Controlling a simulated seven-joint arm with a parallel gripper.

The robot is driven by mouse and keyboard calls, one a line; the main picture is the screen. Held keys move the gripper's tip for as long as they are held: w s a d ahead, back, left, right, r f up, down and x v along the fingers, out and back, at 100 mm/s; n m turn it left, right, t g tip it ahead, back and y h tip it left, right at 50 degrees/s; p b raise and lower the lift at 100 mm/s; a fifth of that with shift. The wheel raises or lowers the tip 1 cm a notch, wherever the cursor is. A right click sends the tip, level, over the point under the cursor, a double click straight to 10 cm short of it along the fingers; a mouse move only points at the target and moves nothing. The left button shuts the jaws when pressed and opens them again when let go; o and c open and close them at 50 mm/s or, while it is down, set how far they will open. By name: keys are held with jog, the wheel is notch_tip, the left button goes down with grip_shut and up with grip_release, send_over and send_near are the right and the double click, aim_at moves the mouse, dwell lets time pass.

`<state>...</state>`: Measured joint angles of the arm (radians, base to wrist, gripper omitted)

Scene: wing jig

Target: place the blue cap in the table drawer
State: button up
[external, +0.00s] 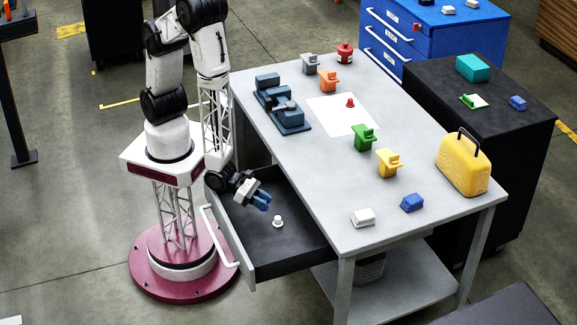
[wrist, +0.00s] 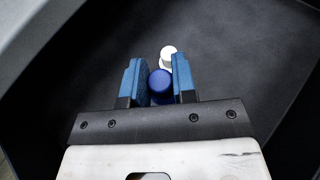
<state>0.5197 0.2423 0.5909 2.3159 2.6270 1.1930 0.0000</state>
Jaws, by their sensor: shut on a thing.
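The table drawer (external: 303,237) is pulled open at the left of the table, with a dark floor and a white handle. My gripper (external: 263,200) hangs over the open drawer, its blue fingers pointing down. In the wrist view my gripper (wrist: 157,66) is shut on the blue cap (wrist: 160,84), a round blue piece between the fingers. In the external view the cap cannot be told apart from the blue fingers. A small white cap-like piece (external: 278,221) stands on the drawer floor; it also shows in the wrist view (wrist: 168,52), just beyond the blue cap.
The table (external: 330,160) carries a dark blue jig (external: 283,108), several coloured blocks, a white sheet (external: 340,122) with a red piece, and a yellow case (external: 463,162). The drawer's front wall (external: 240,255) stands below my gripper. Most of the drawer floor is clear.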

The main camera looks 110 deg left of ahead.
dwell(0.4)
send_over(297, 240)
jog(key=shift+f, duration=0.8)
jog(key=shift+f, duration=1.7)
jog(key=shift+f, duration=0.1)
jog(key=o, duration=0.9)
